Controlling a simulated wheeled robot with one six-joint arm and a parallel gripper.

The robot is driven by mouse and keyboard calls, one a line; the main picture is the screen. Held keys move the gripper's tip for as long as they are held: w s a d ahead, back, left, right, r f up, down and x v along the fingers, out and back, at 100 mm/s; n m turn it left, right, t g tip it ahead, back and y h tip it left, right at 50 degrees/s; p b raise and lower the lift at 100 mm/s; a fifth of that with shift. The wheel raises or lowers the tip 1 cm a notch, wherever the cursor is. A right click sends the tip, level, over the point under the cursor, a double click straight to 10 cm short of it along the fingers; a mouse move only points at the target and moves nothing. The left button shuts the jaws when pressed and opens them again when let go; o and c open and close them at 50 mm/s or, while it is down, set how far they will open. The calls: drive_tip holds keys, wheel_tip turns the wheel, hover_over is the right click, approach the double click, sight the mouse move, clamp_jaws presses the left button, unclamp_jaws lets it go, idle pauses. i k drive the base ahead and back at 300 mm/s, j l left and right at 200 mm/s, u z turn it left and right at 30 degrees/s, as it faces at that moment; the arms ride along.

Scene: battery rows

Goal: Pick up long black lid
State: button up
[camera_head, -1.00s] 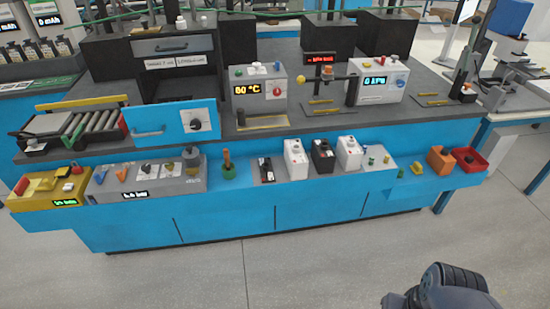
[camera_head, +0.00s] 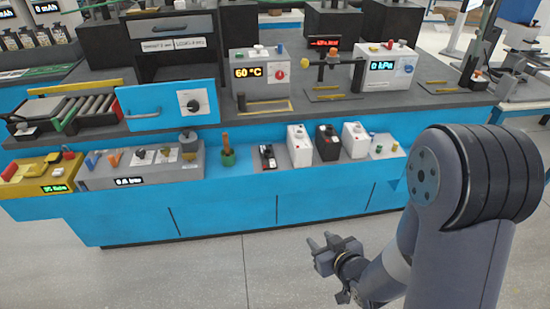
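I cannot pick out a long black lid with certainty. A small, low black piece (camera_head: 267,157) with light and red marks lies on the front shelf of the blue bench, left of the white and black boxes. A black box (camera_head: 327,142) stands upright between two white boxes (camera_head: 299,146) (camera_head: 354,140). My gripper (camera_head: 320,243) is in front of the bench, over the floor, below and to the right of the low black piece. Its fingers look spread apart, with nothing between them.
The blue bench (camera_head: 240,207) spans the view. Free floor lies in front.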

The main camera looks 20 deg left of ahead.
sight(268, 155)
drive_tip(key=j+z, duration=1.05)
drive_tip(key=j, duration=0.45)
drive_tip(key=k+j+z, duration=0.1)
drive_tip(key=j, duration=0.35)
drive_tip(key=k+j, duration=0.1)
drive_tip(key=j, duration=0.35)
drive_tip(key=k+j+z, duration=0.1)
drive_tip(key=j, duration=0.35)
